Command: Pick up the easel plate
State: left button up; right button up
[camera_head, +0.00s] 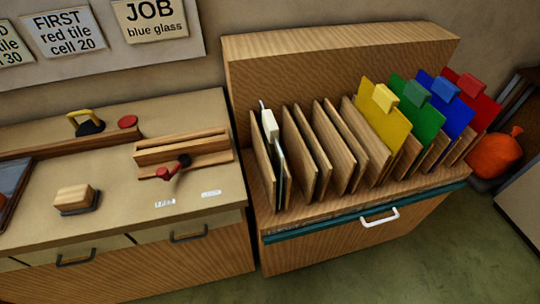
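A thin pane, apparently clear with a pale edge (279,160) and a cream grip block (270,125), stands upright in the leftmost slot of the wooden rack (340,50). It is seen nearly edge-on between wooden dividers, so its face is mostly hidden. It is the likeliest easel plate, but no label confirms this. Yellow (376,112), green (419,117), blue (448,112) and red (483,112) sheets with matching grip blocks stand in the rack's right slots. Neither of my grippers is in view.
A bench stands left of the rack, with a wooden block (73,196), a slotted wooden holder (182,149), a red-handled tool (165,173), a yellow-handled tool (88,124) and a red disc (127,121). A white drawer handle (380,220) juts from the rack cabinet. An orange sack (492,156) sits at right.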

aim_at(269, 130)
jog(key=k, duration=0.5)
jog(key=z, duration=2.35)
jog(key=i, duration=1.45)
jog(key=u, duration=2.2)
